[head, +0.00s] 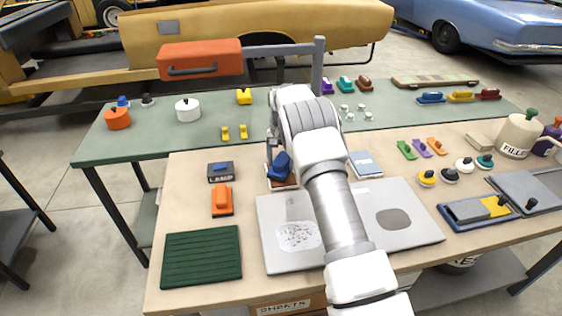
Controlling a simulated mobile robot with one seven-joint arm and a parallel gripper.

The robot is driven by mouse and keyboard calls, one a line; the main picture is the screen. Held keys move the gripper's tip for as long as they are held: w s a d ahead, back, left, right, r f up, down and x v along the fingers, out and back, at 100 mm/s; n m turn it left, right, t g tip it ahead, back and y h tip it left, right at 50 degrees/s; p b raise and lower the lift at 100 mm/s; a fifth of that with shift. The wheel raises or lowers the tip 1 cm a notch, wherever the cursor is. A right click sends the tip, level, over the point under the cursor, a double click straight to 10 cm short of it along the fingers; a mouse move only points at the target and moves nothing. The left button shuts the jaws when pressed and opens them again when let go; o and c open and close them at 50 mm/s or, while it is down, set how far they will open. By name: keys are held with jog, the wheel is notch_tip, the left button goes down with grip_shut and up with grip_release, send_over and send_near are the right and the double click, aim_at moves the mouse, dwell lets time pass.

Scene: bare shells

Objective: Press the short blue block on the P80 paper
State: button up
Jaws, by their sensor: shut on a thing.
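A short blue block (281,165) is held in my gripper (274,160), which is shut on it and partly hidden behind my arm. The block is tilted and is over or on a small reddish-brown sheet (285,185); I cannot tell whether they touch. A blue-grey sheet (365,164) lies to the right of my arm. No P80 print is legible on either sheet, so I cannot tell which is the P80 paper.
A dark labelled box (221,176), an orange block (222,203) and a green ribbed mat (202,256) lie left. Grey panels (410,232) lie in front under my arm. Small coloured blocks and knobs, a filler pot (518,138) and trays (468,213) crowd the right.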

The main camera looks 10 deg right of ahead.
aim_at(281, 158)
jog(key=shift+f+b, duration=0.35)
jog(key=shift+f, duration=0.2)
dwell(1.6)
jog(key=shift+r, duration=0.15)
jog(key=shift+r+p, duration=1.95)
jog(key=shift+r, duration=1.5)
jog(key=shift+f, duration=0.1)
